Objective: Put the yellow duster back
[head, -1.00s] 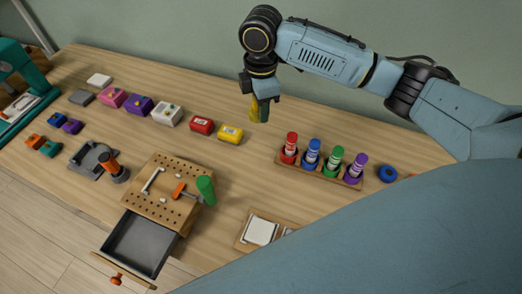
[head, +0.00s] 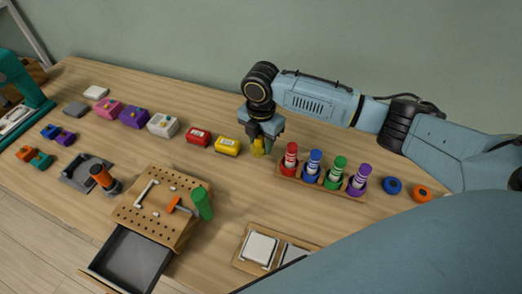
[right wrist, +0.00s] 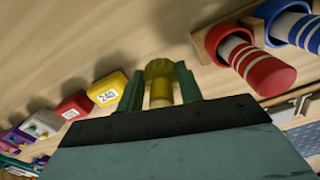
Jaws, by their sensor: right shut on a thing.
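My right gripper (head: 262,143) is shut on a yellow thing (head: 259,152), which I take to be the yellow duster. In the right wrist view it is a short yellow cylinder (right wrist: 160,75) between the green fingers. The gripper points down, low over the table, just right of the yellow block and left of the wooden rack. I cannot tell whether the yellow thing touches the table. My left gripper is not in view.
The rack (head: 325,186) holds red, blue, green and purple cylinders. A yellow block (head: 228,146) and a red block (head: 198,136) stand to the left. A pegboard box (head: 150,224) has an open drawer (head: 127,263).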

